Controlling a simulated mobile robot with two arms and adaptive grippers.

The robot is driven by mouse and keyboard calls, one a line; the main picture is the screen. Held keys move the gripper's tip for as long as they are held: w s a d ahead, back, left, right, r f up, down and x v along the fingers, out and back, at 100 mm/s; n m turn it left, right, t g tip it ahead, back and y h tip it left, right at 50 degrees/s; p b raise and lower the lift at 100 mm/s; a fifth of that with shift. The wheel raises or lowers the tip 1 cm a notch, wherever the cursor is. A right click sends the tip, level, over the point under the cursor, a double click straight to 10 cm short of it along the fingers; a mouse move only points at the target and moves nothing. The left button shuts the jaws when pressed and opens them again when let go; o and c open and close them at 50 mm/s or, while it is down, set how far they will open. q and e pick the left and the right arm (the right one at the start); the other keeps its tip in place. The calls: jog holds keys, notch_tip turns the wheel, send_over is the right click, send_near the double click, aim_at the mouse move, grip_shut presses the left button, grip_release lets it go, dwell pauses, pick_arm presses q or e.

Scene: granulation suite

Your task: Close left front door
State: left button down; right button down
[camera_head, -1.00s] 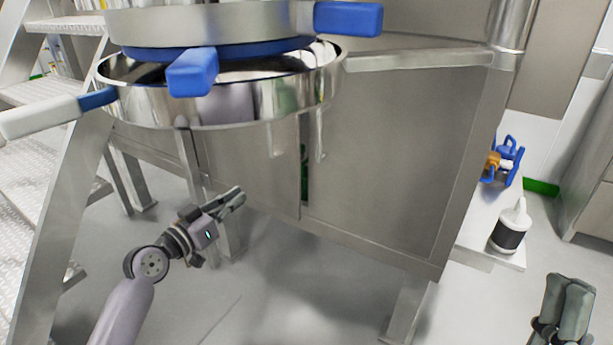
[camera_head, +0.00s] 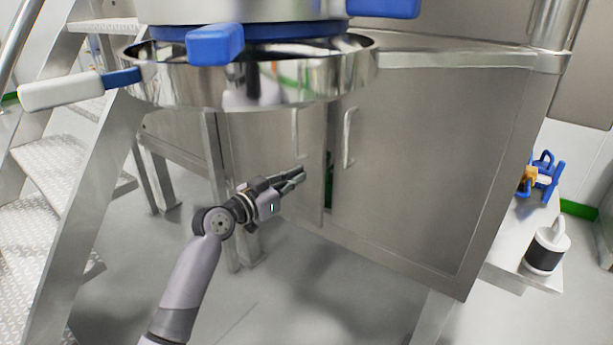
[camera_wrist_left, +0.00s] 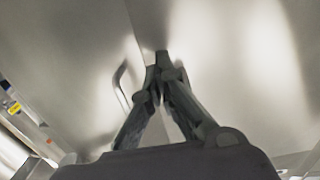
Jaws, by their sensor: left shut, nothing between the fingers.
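The left front door (camera_head: 262,135) is a grey metal panel with a vertical bar handle (camera_head: 297,132). It stands slightly ajar; a dark gap with something green (camera_head: 328,175) shows between it and the right door (camera_head: 420,160). My left gripper (camera_head: 302,174) is in front of the left door, near its free edge and below its handle. Its fingers are shut and empty. In the left wrist view the shut fingertips (camera_wrist_left: 160,60) are close to the metal panels, with a bar handle (camera_wrist_left: 122,85) to their left. I cannot tell whether they touch. My right gripper is out of view.
A round steel vessel rim (camera_head: 250,85) with blue-handled clamps (camera_head: 215,45) overhangs the doors. Metal steps (camera_head: 75,165) stand at left.

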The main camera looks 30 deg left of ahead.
aim_at(315, 168)
pick_arm(q)
jog(key=shift+b+x, duration=0.4)
jog(key=shift+x, duration=1.4)
jog(key=shift+w, duration=0.1)
